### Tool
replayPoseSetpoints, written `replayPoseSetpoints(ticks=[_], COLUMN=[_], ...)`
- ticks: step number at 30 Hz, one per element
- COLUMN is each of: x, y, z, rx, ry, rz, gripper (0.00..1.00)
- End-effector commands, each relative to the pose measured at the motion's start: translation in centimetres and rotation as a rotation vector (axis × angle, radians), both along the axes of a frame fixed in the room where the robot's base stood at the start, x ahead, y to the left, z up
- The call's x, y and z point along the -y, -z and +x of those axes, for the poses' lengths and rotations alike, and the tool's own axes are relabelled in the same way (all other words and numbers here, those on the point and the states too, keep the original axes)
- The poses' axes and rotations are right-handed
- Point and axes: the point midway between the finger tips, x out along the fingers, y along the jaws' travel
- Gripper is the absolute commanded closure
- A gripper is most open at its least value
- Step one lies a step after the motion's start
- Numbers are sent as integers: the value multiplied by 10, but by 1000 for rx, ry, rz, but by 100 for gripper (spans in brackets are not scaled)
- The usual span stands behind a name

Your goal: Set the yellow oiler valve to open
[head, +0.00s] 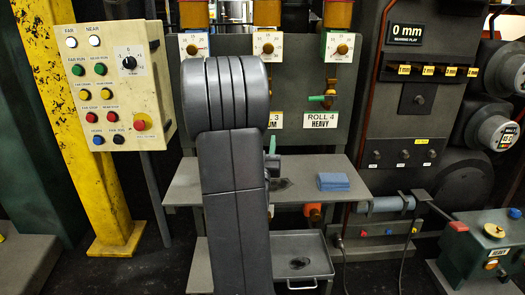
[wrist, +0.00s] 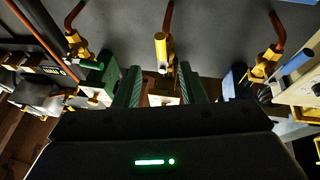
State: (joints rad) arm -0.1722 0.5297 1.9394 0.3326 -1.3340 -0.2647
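The yellow oiler valve handle (wrist: 160,48) shows at the top centre of the wrist view, below a copper pipe. It looks roughly upright in that picture, with its rounded end toward me. My gripper (wrist: 160,72) has its two green fingers apart, one to each side of the handle and its pale mount. I cannot tell whether a finger touches the handle. In the head view my own arm hides the yellow valve and most of the gripper.
The green-handled valve (wrist: 88,65) is at left and the blue-handled valve (wrist: 298,62) at right in the wrist view, which looks upside down. In the head view, the green handle (head: 317,98) sits above the ROLL 4 label. A blue cloth (head: 333,181) lies on the grey shelf (head: 345,189).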

Motion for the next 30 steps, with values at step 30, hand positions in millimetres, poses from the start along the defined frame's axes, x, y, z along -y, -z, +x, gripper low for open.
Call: replayPoseSetpoints(ticks=[30], x=[3], y=[-5], z=[11], rx=[4], ry=[2], rz=[1], gripper=[63])
